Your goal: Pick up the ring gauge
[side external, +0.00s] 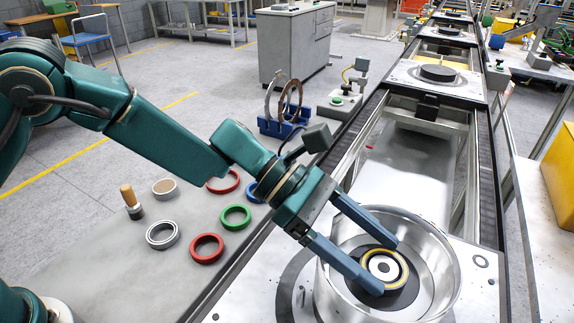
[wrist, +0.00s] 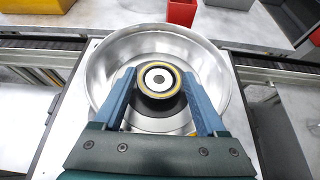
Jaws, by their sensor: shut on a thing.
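A dark ring with a yellow rim (side external: 402,263), seemingly the ring gauge, is inside a wide shiny metal bowl-shaped housing (side external: 450,292). A pale round hub face with a dark centre (side external: 383,266) shows within the ring. My gripper (side external: 388,266) reaches down into the housing, its blue fingers shut on opposite sides of the ring. In the wrist view the ring (wrist: 160,95) sits between the fingertips (wrist: 158,80). I cannot tell whether the ring is around the hub or raised above it. The ring's lower part is partly hidden by the fingers.
The housing wall surrounds the fingers. On the grey table at left lie red rings (side external: 206,261), a green ring (side external: 235,227), a silver ring (side external: 162,246), a tan-centred ring (side external: 164,187) and a wooden-handled tool (side external: 127,195). A blue rack (side external: 283,127) holds upright rings.

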